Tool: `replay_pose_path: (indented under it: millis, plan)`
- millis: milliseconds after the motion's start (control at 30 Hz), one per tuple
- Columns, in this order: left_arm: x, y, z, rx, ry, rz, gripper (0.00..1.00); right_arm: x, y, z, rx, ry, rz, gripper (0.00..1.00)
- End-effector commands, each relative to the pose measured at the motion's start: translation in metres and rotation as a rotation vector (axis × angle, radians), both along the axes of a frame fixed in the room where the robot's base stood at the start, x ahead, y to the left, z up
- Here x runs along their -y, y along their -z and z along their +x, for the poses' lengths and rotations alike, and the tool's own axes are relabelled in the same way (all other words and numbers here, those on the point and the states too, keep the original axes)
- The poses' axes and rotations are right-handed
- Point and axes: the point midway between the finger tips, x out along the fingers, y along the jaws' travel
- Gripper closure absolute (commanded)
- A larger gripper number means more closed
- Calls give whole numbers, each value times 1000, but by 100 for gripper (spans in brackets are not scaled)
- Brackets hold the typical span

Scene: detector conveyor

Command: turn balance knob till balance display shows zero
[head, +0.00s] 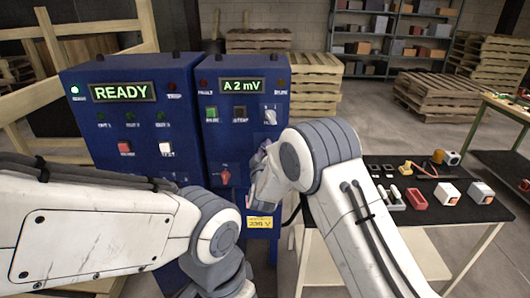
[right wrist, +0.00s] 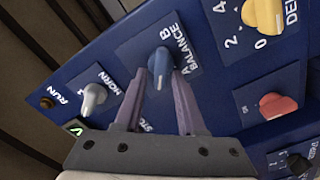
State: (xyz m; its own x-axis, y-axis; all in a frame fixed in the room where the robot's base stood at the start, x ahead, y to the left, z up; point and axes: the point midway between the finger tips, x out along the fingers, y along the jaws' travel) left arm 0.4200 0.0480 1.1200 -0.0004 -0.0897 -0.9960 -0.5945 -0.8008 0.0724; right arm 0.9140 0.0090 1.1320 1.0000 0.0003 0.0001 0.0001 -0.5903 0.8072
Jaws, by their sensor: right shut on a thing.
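The balance knob (right wrist: 160,63) is a blue knob on a dark blue panel, beside the label BALANCE with marks A and B. My right gripper (right wrist: 160,72) is shut on it, one finger on each side. In the head view my right gripper (head: 259,176) reaches the right cabinet (head: 208,135) and hides the balance knob. The balance display (head: 241,85) on that cabinet reads "A 2 mV" in green. My left arm crosses the lower left of the head view, and its gripper does not show.
A grey horn knob (right wrist: 94,98), a yellow knob (right wrist: 264,14) and a red knob (right wrist: 273,105) surround the balance knob. The left cabinet's display (head: 122,91) reads READY. A black-topped table (head: 460,212) with small parts stands to the right.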

Motion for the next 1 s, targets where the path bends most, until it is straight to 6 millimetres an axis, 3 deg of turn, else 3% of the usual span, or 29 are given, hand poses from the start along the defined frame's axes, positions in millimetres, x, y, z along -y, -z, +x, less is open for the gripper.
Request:
replay_pose_path:
  millis: [600, 1000]
  plan:
    - [0, 4, 0, 0, 0, 0, 50, -2, 7, 0, -3, 0, -560, 100]
    - [0, 3, 0, 0, 0, 0, 50, -2, 10, 0, -3, 1, -767, 100]
